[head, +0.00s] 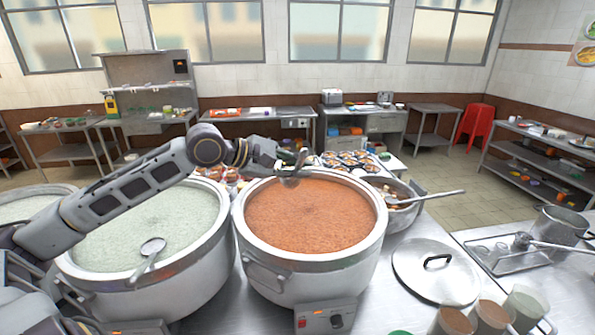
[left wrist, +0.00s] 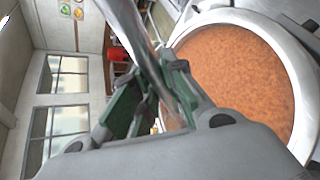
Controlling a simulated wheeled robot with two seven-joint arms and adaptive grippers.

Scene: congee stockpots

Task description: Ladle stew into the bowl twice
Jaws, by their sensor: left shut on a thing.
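The large steel pot of orange-brown stew (head: 310,215) stands in the middle of the head view. It also shows in the left wrist view (left wrist: 240,75). My left gripper (head: 284,163) is at the pot's far rim, with its arm reaching across the pale pot. It is shut on the metal handle of a ladle (left wrist: 147,45), which runs between its fingers in the left wrist view. The ladle's bowl end is hard to make out. Several small bowls (head: 345,158) with food stand behind the stew pot. I cannot tell which bowl the task names.
A pot of pale congee (head: 150,230) stands left, with another ladle (head: 152,246) on it. A lid (head: 435,275), a tray (head: 500,262) and cups (head: 490,318) occupy the right counter.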

